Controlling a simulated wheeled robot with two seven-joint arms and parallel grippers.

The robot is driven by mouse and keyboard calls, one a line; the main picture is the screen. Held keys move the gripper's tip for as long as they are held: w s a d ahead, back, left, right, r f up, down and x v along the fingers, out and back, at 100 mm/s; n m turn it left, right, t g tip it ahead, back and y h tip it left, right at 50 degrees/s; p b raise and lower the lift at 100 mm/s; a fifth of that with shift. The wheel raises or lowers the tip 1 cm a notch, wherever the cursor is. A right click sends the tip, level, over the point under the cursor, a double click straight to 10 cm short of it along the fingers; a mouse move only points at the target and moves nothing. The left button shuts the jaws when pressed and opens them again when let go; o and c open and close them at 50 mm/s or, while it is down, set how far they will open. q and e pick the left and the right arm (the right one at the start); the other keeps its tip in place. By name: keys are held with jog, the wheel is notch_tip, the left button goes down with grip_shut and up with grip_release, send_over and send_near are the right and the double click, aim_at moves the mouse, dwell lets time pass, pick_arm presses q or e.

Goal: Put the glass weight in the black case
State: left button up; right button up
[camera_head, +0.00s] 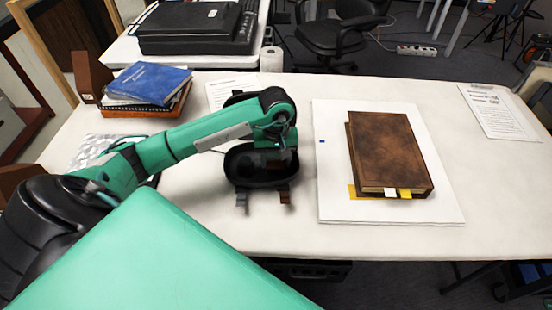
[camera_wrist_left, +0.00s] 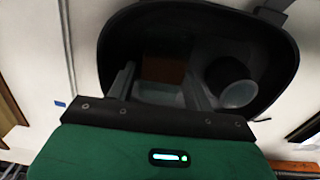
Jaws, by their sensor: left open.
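The black case (camera_head: 236,172) stands open on the table, left of the white board. In the left wrist view its dark rim (camera_wrist_left: 285,50) surrounds my open left gripper (camera_wrist_left: 160,88). The fingers reach down into the case. Between them are a brown block (camera_wrist_left: 163,69) and a pale, glassy patch that may be the glass weight (camera_wrist_left: 160,93); its outline is unclear. A dark round item with a pale, translucent end (camera_wrist_left: 238,93) lies beside the right finger. In the head view my left gripper (camera_head: 272,165) is dim inside the case. My right gripper is out of view.
A brown book (camera_head: 390,150) lies on the white board (camera_head: 335,180) to the right. A blue book (camera_head: 150,83) tops a stack at the back left. Papers (camera_head: 500,110) lie at the far right. The table's front edge is close to the case.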

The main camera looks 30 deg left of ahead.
aim_at(276, 162)
pick_arm(q)
notch_tip(276, 162, up, 12)
jog(key=shift+b, duration=0.3)
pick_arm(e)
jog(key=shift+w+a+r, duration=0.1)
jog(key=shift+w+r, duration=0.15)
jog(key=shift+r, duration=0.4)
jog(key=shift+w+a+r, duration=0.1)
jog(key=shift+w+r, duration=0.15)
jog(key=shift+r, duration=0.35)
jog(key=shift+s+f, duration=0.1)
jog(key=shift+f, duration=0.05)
